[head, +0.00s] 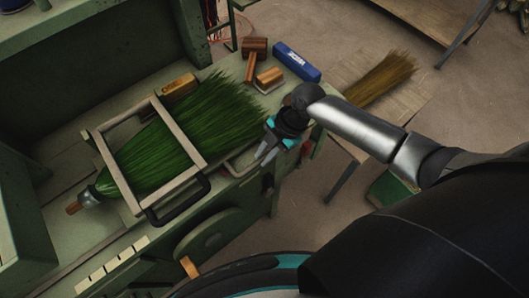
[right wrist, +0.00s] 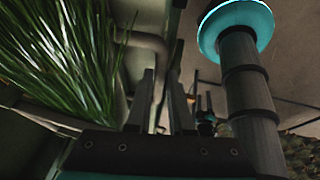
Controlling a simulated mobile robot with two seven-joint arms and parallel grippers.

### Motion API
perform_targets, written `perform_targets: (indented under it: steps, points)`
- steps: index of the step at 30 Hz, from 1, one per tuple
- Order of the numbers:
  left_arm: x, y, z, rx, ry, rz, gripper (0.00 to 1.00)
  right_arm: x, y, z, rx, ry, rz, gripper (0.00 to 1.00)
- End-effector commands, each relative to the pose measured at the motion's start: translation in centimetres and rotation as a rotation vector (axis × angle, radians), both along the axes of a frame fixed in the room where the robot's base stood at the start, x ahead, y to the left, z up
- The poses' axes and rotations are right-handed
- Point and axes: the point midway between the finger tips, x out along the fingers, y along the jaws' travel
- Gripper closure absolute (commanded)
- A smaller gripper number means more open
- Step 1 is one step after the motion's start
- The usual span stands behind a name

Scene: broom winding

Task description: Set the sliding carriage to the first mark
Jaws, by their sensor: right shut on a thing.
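My right gripper (head: 264,156) is at the right end of the green machine bench, by its front edge. It is shut on a pale bent bar handle (head: 238,168); the bar also shows between the fingers in the right wrist view (right wrist: 151,42). A wooden frame (head: 178,128) with a black handle (head: 183,207) lies across a green-bristled broom (head: 150,150). I cannot tell for sure which part is the sliding carriage. Several pale marker plates (head: 112,265) line the front edge at the lower left. My left gripper is not in view.
A straw broom (head: 383,78) lies on a side table to the right. Floor shows between the tables.

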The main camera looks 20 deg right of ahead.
Motion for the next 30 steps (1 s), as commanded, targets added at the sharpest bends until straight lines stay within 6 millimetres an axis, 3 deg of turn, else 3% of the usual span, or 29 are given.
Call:
perform_targets:
  steps: [11, 17, 23, 30]
  points:
    - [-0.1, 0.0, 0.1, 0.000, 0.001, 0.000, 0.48, -0.2, 0.1, 0.0, -0.001, 0.003, 0.001, 1.00]
    - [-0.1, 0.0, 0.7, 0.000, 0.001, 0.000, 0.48, -0.9, 2.0, 0.1, 0.002, 0.004, 0.004, 1.00]
    - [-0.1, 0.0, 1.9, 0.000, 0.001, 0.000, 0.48, -2.4, 6.2, 0.3, 0.007, 0.006, 0.006, 1.00]
    - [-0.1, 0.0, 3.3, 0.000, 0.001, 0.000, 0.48, -4.7, 12.6, 0.3, 0.010, 0.007, 0.008, 1.00]
